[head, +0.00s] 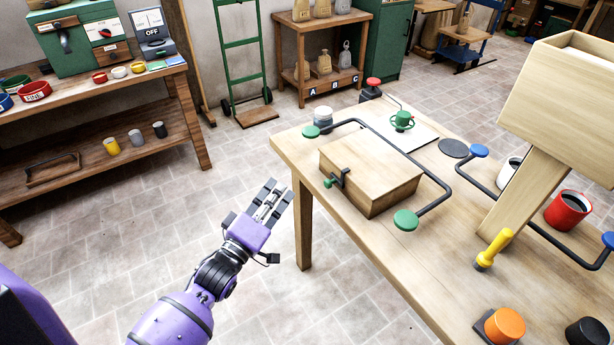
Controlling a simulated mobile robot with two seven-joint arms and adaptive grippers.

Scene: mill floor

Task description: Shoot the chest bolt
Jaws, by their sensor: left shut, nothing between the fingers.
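The wooden chest (371,172) sits on the light wooden table near its left edge, with its lid down. A dark bolt with a green knob (330,182) is mounted on the chest's left-facing side, near the top edge. From this view I cannot tell how far the bolt is slid. My left gripper (271,198) is over the floor, off the table's left edge, to the left of and lower in the picture than the bolt. Its fingers are shut and empty, apart from the chest. My right gripper does not show.
A dark bent bar with green ends (432,205) passes behind and right of the chest. The table (402,270) also bears a yellow-handled lever (496,246), an orange knob (504,325), a red cup (567,210) and a large wooden hopper (562,95). The floor around my left gripper is clear.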

